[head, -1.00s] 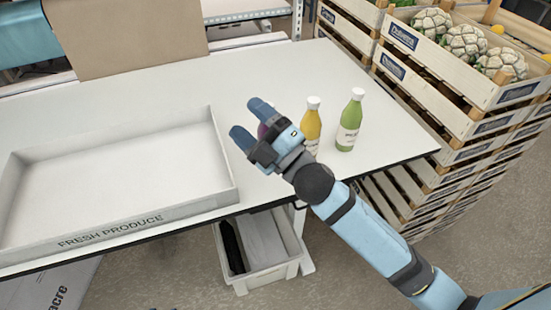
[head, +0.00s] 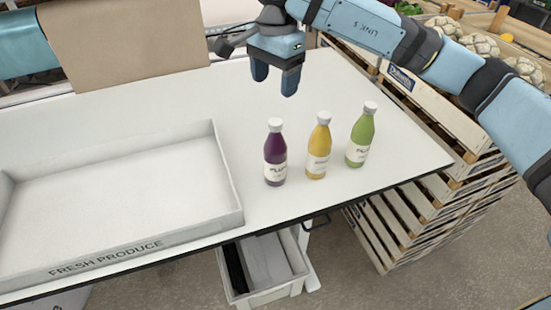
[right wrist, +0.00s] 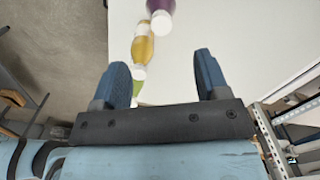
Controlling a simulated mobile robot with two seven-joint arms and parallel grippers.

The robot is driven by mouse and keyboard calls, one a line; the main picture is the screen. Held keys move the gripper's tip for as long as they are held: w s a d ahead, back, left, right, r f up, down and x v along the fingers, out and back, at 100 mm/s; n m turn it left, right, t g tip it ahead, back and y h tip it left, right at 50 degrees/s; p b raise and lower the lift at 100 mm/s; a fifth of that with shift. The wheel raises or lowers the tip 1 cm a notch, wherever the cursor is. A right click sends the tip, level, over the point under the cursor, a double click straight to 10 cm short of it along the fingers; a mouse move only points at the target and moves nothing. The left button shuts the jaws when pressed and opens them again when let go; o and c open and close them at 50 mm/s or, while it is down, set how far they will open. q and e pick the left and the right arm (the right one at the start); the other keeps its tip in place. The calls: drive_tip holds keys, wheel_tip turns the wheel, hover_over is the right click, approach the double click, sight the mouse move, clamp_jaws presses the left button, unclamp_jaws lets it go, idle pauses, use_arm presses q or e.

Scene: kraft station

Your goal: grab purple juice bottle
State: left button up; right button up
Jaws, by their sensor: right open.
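The purple juice bottle (head: 275,155) stands upright on the white table, with a white cap and a pale label. It is the left one in a row with a yellow bottle (head: 318,148) and a green bottle (head: 361,136). In the right wrist view the purple bottle (right wrist: 160,8) is at the top edge, partly cut off, beyond the fingertips. My right gripper (head: 274,84) is open and empty, above the table and behind the bottles in the head view, fingers pointing down. Its two fingers show spread in the right wrist view (right wrist: 162,68). My left gripper is not in view.
A white "FRESH PRODUCE" tray (head: 228,180) lies on the table left of the bottles. Stacked wooden crates (head: 405,80) with cauliflowers stand beyond the right table edge. A cardboard panel (head: 120,85) stands at the back. A grey bin (head: 285,290) sits below the table.

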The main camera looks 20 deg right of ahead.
sight(275, 122)
drive_tip(key=f, duration=0.2)
drive_tip(key=f+p, duration=0.1)
drive_tip(key=f, duration=0.5)
drive_tip(key=shift+w+d, duration=0.1)
drive_tip(key=shift+d, duration=0.15)
drive_tip(key=shift+a+f+p, duration=0.2)
drive_tip(key=shift+f+p, duration=0.95)
drive_tip(key=shift+f, duration=1.6)
drive_tip(key=shift+r, duration=0.1)
clamp_jaws()
